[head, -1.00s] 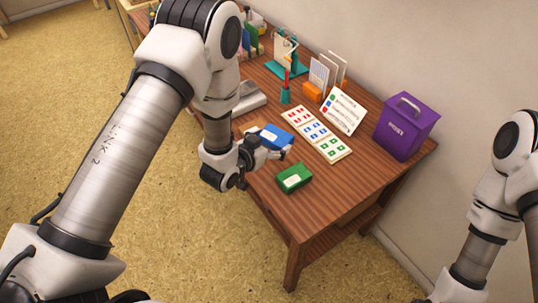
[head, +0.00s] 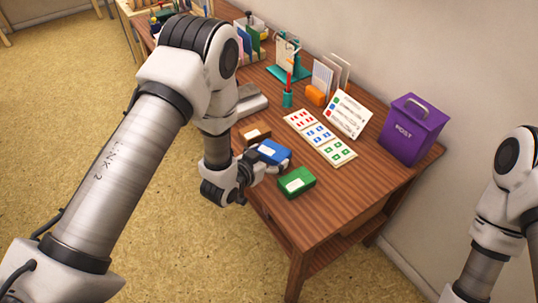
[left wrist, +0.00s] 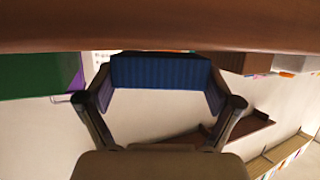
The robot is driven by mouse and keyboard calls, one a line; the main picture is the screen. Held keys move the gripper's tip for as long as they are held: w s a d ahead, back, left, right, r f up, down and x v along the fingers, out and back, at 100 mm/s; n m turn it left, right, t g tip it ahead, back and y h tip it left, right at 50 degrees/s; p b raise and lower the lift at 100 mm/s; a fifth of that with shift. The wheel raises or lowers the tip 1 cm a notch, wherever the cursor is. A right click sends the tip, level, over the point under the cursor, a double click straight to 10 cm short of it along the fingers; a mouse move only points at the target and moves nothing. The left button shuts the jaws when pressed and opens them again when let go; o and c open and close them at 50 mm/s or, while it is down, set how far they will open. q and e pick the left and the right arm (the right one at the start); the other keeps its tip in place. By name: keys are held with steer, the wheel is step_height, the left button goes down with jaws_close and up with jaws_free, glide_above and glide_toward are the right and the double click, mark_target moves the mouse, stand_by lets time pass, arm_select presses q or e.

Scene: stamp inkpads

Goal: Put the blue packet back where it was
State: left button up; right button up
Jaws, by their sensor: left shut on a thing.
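The blue packet (head: 270,151) has a white label on top and is in my left gripper (head: 277,167), at the table's front edge. It sits low, between the green packet and a brown one; I cannot tell if it touches the table. In the left wrist view the packet (left wrist: 160,72) shows as a blue face between the two fingers of my left gripper (left wrist: 160,97), which are shut on it. My right gripper is out of view; only part of that arm shows at right.
The green packet (head: 297,181) lies right of the blue one, the brown packet (head: 256,133) left of it. Behind are a card with coloured marks (head: 320,137), a sign (head: 346,114), a red-handled stamp in a teal stand (head: 288,98) and a purple post box (head: 412,130).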

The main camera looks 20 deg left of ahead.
arm_select(q)
steer(key=shift+f+b, duration=0.4)
steer(key=shift+f, duration=0.15)
steer(key=o, duration=1)
